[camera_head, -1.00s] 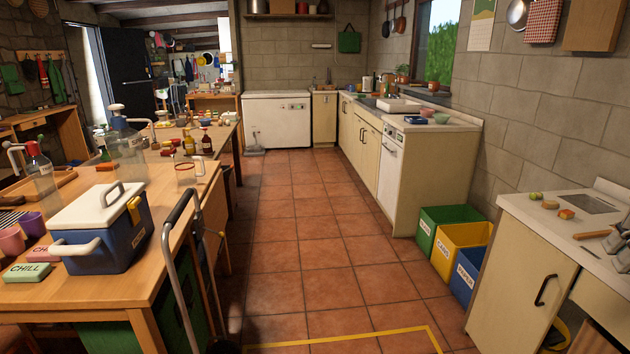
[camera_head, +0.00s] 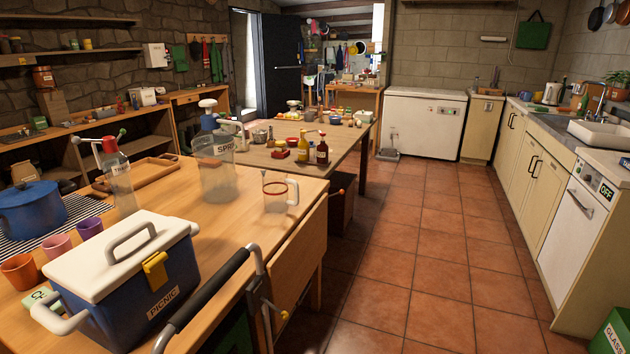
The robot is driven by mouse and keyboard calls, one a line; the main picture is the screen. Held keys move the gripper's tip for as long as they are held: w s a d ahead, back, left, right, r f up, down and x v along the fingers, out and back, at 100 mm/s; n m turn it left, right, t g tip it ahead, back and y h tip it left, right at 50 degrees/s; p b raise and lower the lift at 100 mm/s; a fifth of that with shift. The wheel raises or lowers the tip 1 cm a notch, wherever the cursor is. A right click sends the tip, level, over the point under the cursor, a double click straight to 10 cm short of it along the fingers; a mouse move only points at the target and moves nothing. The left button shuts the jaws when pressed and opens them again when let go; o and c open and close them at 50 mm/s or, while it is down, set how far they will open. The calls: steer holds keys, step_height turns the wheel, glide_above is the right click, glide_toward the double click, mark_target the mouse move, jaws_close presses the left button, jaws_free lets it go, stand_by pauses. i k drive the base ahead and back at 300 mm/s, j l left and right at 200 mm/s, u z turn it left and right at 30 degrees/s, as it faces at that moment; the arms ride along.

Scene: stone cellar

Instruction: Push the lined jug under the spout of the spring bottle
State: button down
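The spring bottle (camera_head: 215,172) is a large clear bottle with a white knob on top and a label partly reading "SPR". It stands behind and to the left of the jug. Its pale spout (camera_head: 238,127) sticks out to the right, above and behind the jug. The jug stands apart from the bottle, nearer to me. My gripper is not in view.
A blue picnic cooler (camera_head: 150,290) with a white lid stands at the near table edge, beside a dark-gripped metal handle (camera_head: 215,290). A second bottle (camera_head: 118,180) and a wooden tray (camera_head: 150,172) lie left of the spring bottle.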

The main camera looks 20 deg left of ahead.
mark_target(276, 182)
steer(key=i+l+u, duration=0.1)
steer(key=i+u, duration=0.25)
steer(key=i+l+u, duration=0.2)
steer(key=i+u, duration=0.15)
steer(key=i+l+u, duration=0.65)
steer(key=u, duration=0.2)
steer(key=i+l+u, duration=0.35)
steer(key=u, duration=0.15)
steer(key=i+l+u, duration=0.2)
steer(key=l+u, duration=0.25)
steer(key=l, duration=0.2)
